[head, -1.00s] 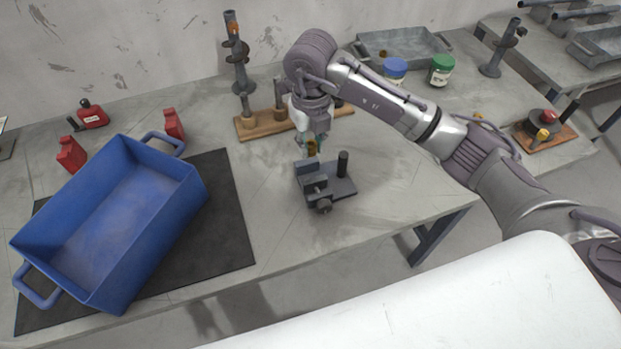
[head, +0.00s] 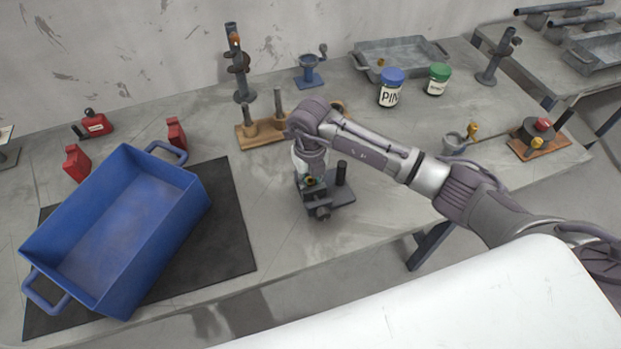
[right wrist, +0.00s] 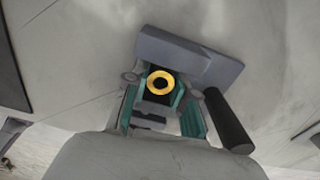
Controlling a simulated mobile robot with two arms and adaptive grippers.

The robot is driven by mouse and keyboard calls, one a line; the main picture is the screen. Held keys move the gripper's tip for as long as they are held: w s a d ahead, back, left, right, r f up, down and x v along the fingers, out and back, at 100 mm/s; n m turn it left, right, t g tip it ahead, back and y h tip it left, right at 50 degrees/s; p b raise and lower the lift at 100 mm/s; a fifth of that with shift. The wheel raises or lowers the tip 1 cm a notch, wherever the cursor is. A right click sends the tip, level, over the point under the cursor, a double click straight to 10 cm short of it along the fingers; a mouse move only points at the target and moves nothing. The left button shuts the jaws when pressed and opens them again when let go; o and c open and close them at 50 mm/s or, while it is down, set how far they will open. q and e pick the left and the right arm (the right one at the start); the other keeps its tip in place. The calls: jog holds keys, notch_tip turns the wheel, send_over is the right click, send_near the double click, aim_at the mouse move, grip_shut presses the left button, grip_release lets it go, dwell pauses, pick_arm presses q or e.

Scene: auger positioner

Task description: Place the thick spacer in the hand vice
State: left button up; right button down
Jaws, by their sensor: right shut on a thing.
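The hand vice (head: 318,207) is a dark grey block with a screw at its front and an upright black post, standing near the table's front edge. In the right wrist view its grey body (right wrist: 185,58) lies beyond the fingers. My right gripper (head: 310,182) points down at the vice, at the level of its jaws. It is shut on a small yellow-gold ring, the spacer (right wrist: 161,83), which shows between the teal fingertips. I cannot tell whether the spacer touches the vice jaws. My left gripper is not in view.
A blue bin (head: 120,225) stands on a black mat (head: 235,225) at the left. A wooden peg board (head: 262,137) is behind the arm. Jars (head: 391,93) and a grey tray (head: 402,62) stand at the back.

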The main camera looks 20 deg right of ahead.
aim_at(310, 181)
jog(key=shift+f, duration=0.2)
jog(key=c, duration=0.9)
grip_release()
jog(key=shift+c, duration=0.2)
jog(key=shift+r, duration=0.1)
jog(key=shift+r, duration=0.15)
notch_tip(310, 181, up, 12)
jog(key=b, duration=0.3)
